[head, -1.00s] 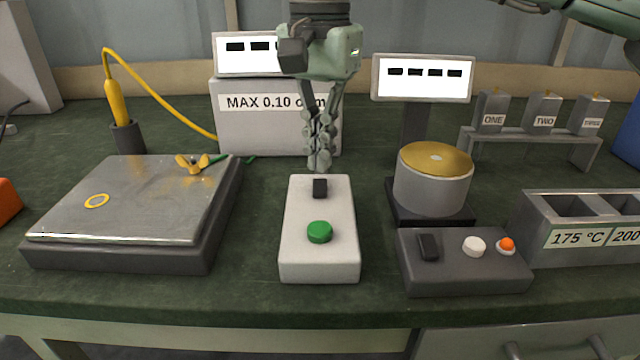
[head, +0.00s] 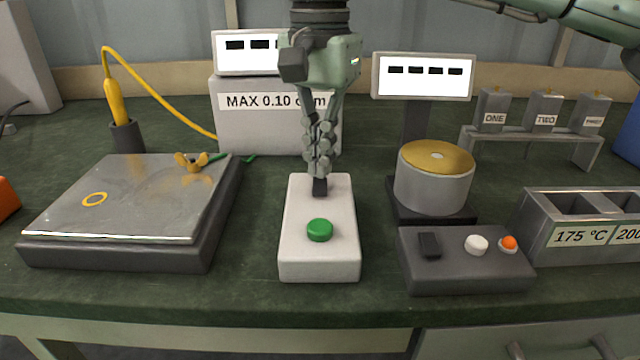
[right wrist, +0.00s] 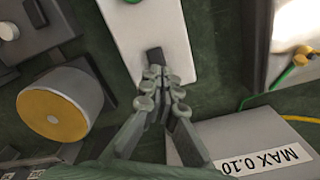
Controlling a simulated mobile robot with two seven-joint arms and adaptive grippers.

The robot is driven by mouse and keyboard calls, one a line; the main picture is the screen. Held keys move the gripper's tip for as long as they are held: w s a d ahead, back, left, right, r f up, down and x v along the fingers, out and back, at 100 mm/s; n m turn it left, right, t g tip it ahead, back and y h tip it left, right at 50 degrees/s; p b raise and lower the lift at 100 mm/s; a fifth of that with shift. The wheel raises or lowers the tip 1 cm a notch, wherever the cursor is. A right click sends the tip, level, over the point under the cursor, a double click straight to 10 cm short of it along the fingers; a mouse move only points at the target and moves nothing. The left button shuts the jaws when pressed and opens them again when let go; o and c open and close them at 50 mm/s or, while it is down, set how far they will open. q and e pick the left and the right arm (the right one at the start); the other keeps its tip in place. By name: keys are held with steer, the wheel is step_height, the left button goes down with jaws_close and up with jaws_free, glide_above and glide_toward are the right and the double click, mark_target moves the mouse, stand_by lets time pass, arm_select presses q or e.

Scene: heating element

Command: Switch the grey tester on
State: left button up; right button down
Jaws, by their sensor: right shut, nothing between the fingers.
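The grey tester (head: 268,133) stands at the back, marked "MAX 0.10", with a display on top (head: 246,56) showing dark dashes. In front of it lies a pale box with a green round button (head: 320,230) and a small black rocker switch (head: 320,187) at its far end. The pale box also shows in the right wrist view (right wrist: 150,28). My right gripper (head: 319,177) is shut and empty, pointing down, with its fingertips at the black switch. They partly hide the switch; I cannot tell whether they touch it. My left gripper is not in view.
A flat metal plate (head: 125,195) with a yellow wing nut lies left, a yellow probe (head: 117,102) behind it. At right are a brass-topped cylinder (head: 434,180), a dark control box (head: 462,275) with its own switch, and a labelled block (head: 585,233).

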steer(key=shift+f+b, duration=0.35)
steer(key=shift+f, duration=0.25)
stand_by(0.3)
steer(key=shift+r+p, duration=2.65)
steer(key=shift+r, duration=0.85)
